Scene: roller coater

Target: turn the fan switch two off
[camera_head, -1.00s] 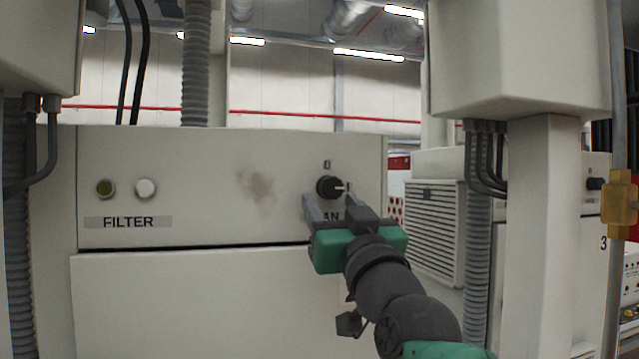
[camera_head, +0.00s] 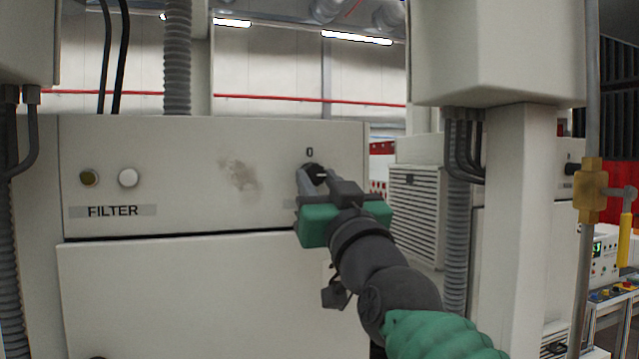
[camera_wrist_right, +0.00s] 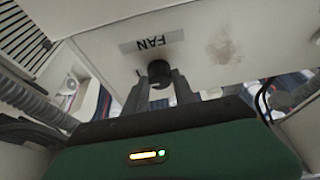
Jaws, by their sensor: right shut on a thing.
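The fan switch (camera_head: 314,170) is a round black knob with a white pointer mark, on the right part of the pale control panel (camera_head: 200,215), below a small "0" mark. My right gripper (camera_head: 316,178), with dark fingers and a green body, is shut on the knob, one finger on each side. The right wrist view shows the knob (camera_wrist_right: 159,71) between the fingertips, just beside the FAN label (camera_wrist_right: 152,41). The gripper covers that label in the head view. My left gripper is not in view.
A post (camera_head: 520,220) with a box (camera_head: 497,50) above stands to the right. Another cabinet with a louvred vent (camera_head: 416,215) stands behind.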

